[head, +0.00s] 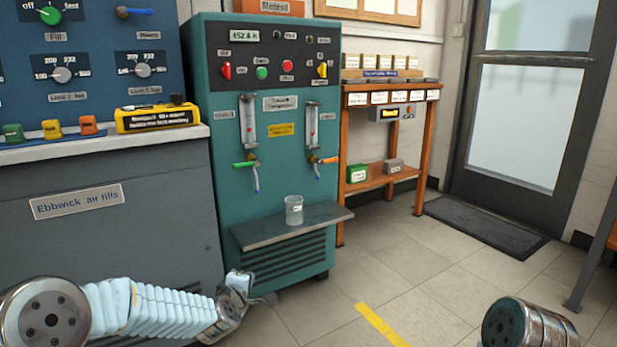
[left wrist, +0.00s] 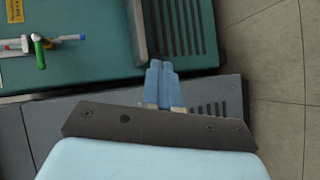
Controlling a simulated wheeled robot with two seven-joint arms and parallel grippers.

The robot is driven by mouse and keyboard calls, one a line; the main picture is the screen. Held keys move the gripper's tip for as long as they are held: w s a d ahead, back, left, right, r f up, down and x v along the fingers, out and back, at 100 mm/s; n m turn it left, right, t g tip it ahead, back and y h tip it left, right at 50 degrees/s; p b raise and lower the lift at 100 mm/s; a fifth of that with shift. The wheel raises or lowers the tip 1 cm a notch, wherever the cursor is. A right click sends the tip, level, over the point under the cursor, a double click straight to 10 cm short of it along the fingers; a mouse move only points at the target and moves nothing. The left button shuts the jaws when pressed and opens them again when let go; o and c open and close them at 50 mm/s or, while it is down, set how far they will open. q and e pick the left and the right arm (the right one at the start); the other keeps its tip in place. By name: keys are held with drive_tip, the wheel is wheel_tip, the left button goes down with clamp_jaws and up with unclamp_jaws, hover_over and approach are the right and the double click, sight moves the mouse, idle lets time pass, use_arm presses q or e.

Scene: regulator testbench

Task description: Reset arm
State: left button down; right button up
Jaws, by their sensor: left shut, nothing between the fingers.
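My left arm reaches in from the lower left in the head view, with a pale blue ribbed sleeve. My left gripper (head: 268,298) is low in front of the teal test bench (head: 225,130), below its shelf. In the left wrist view the left gripper (left wrist: 161,68) shows two blue fingers side by side, shut with nothing between them. The bench's grey shelf edge and vents lie beyond the fingers there. Of my right arm only a metal joint shows at the lower right of the head view; its gripper is out of view.
A clear beaker (head: 294,210) stands on the bench's grey shelf (head: 262,237). A grey cabinet (head: 150,235) with a yellow device (head: 157,117) on top is at left. An orange-framed stand (head: 385,140) is behind. Open tiled floor lies right of the bench.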

use_arm(q)
drive_tip(key=s+d+f+m+g, duration=0.1)
drive_tip(key=s+f+m+g, duration=0.1)
drive_tip(key=s+f, duration=0.35)
drive_tip(key=s+f+m+g, duration=0.2)
drive_tip(key=f, duration=0.7)
drive_tip(key=s+d+f+m+g+h, duration=0.1)
drive_tip(key=s+f+m+g, duration=0.2)
drive_tip(key=s+f, duration=0.5)
drive_tip(key=s+f+m+g+h, duration=0.1)
drive_tip(key=s+f+m+g, duration=0.25)
drive_tip(key=s, duration=0.75)
drive_tip(key=s+d+f+m+g, duration=0.1)
drive_tip(key=s+f+m+g, duration=0.2)
drive_tip(key=s+f, duration=0.5)
wheel_tip(320, 180, up, 19)
drive_tip(key=s+p, duration=0.2)
drive_tip(key=p, duration=1.5)
drive_tip(key=shift+s+d+h+p, duration=0.3)
drive_tip(key=shift+s+d+p, duration=0.05)
drive_tip(key=shift+s+d, duration=0.1)
